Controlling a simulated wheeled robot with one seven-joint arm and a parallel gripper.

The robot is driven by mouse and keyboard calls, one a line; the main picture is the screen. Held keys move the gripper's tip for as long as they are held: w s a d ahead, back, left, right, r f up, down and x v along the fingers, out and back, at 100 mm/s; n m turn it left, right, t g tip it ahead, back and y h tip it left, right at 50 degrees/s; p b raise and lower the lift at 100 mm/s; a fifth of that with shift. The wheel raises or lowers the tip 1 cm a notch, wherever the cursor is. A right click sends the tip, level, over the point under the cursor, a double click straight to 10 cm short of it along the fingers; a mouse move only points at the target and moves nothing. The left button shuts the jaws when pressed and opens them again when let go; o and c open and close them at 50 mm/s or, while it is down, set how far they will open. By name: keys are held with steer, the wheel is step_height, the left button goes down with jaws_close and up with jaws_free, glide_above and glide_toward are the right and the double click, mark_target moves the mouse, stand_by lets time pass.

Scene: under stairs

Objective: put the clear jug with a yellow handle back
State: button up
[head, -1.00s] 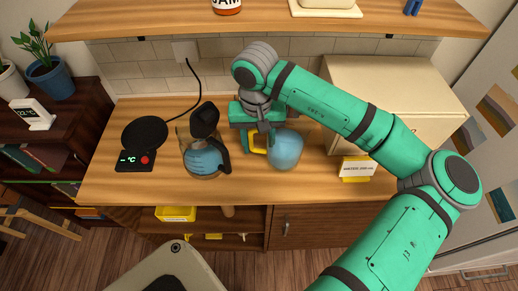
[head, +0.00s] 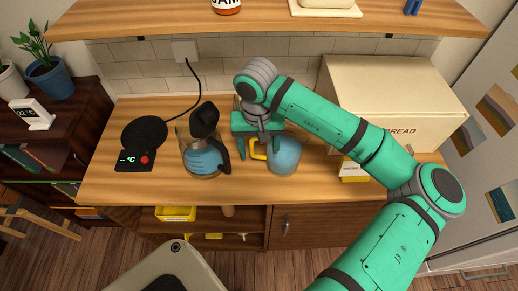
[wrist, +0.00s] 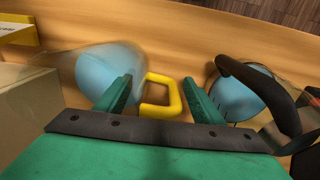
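The clear jug (head: 285,155) holds blue liquid and stands on the wooden counter. Its yellow handle (head: 258,149) points left, towards my gripper. My gripper (head: 259,156) is over the handle with its fingers apart. In the wrist view the yellow handle (wrist: 165,95) lies between the two fingers of my gripper (wrist: 160,90), with gaps on both sides. The jug body (wrist: 100,72) is at the left there, partly behind one finger.
A second clear vessel with a black handle (head: 203,158) and blue liquid stands close to the left. A black round plate (head: 145,134) with a display is further left. A bread box (head: 390,85) and a yellow sign holder (head: 352,178) are right. A shelf (head: 270,22) hangs above.

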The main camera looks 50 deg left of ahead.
steer(key=shift+r, duration=0.1)
step_height(320, 180, up, 12)
steer(key=shift+s+r, duration=0.1)
stand_by(0.4)
stand_by(0.4)
steer(key=shift+a, duration=0.1)
